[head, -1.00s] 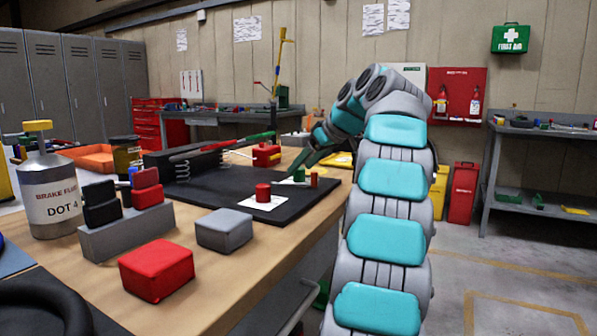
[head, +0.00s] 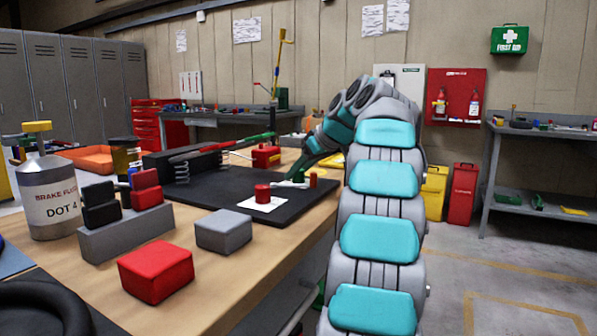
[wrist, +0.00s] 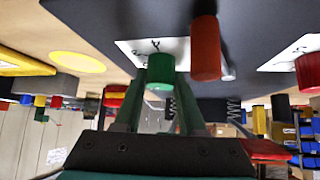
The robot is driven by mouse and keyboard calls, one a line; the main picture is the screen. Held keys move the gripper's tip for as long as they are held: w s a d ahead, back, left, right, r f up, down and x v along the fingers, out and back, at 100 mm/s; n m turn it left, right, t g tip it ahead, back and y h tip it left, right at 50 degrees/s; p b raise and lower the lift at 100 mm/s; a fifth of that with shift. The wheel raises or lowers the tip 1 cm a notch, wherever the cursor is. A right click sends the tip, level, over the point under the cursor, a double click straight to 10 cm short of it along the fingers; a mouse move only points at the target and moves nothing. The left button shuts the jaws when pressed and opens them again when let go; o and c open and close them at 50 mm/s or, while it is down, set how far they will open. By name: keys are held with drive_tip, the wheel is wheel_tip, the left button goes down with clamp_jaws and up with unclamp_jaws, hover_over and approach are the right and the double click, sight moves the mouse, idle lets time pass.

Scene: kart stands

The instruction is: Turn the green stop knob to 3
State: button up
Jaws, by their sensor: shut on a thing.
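The green stop knob (wrist: 160,72) stands on a white marked plate (wrist: 133,50) on the dark panel (wrist: 90,15). In the wrist view my gripper (wrist: 160,88) has its two green-grey fingers on either side of the knob, shut on it. The plate's marks are too small and partly covered to read, and I cannot tell which number the knob points to. In the head view my gripper (head: 303,172) reaches down to the panel's right side, and the knob is mostly hidden there. An orange-red post (wrist: 205,48) stands close beside the knob.
A red knob (head: 262,193) on its own white plate sits to the left on the panel. A red block (head: 156,271), a grey block (head: 223,231) and a brake fluid can (head: 50,195) stand on the bench. A yellow disc (wrist: 78,65) shows in the wrist view.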

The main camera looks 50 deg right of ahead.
clamp_jaws()
drive_tip(key=m+h, duration=0.2)
drive_tip(key=shift+a+r+m, duration=0.1)
drive_tip(key=shift+a+m, duration=0.05)
drive_tip(key=shift+m, duration=0.25)
drive_tip(key=m+g+h+p, duration=0.1)
drive_tip(key=m+h, duration=0.1)
drive_tip(key=shift+m, duration=0.4)
drive_tip(key=m+g+h+p, duration=0.1)
drive_tip(key=m+h+p, duration=0.1)
drive_tip(key=m, duration=0.1)
drive_tip(key=shift+g, duration=0.3)
drive_tip(key=shift+m+g+h+p, duration=0.8)
drive_tip(key=shift+m+h, duration=0.1)
drive_tip(key=shift+m, duration=0.7)
